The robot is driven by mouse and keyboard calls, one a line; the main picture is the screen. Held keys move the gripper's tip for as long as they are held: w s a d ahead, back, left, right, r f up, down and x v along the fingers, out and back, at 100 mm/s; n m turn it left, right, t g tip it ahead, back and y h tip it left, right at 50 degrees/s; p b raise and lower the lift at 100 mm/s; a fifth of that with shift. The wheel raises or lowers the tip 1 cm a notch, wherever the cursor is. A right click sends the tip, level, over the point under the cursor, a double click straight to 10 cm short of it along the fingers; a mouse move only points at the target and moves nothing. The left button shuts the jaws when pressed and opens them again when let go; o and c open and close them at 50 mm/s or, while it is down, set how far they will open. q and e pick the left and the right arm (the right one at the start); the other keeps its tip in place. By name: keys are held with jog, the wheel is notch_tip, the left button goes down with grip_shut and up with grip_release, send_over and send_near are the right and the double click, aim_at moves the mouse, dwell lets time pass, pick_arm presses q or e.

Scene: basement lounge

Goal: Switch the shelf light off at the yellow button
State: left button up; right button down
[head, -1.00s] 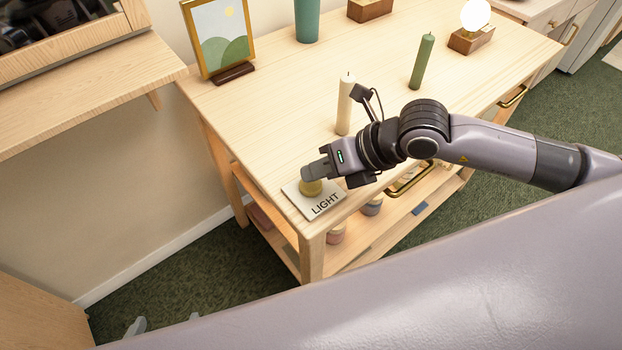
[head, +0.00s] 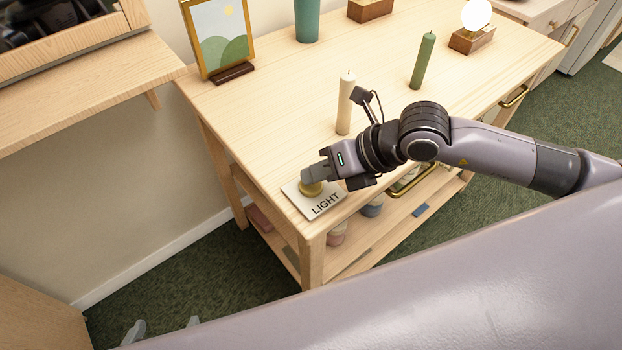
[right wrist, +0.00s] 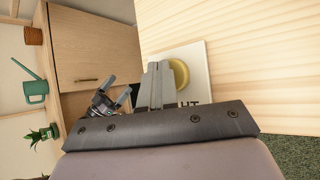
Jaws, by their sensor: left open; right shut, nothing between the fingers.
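The yellow button (head: 312,188) sits on a white plate (head: 327,206) marked LIGHT at the near corner of the wooden table. My right gripper (head: 308,175) is shut and empty, its fingertips right over the button, partly hiding it. In the right wrist view, the closed fingers (right wrist: 155,85) overlap the button's left side (right wrist: 181,74); I cannot tell whether they touch or press it. My left gripper (head: 162,328) is open and empty, low at the bottom left. It also shows in the right wrist view (right wrist: 112,92).
The table (head: 270,130) carries a cream candle (head: 345,105), a green candle (head: 422,60), a picture frame (head: 220,40) and a lit globe lamp (head: 476,15). Its lower shelf (head: 345,262) holds jars. A wooden ledge (head: 80,95) is at left.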

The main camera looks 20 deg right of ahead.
aim_at(316, 185)
jog(key=shift+r, duration=0.45)
notch_tip(316, 185, up, 6)
jog(key=p, duration=0.4)
dwell(0.6)
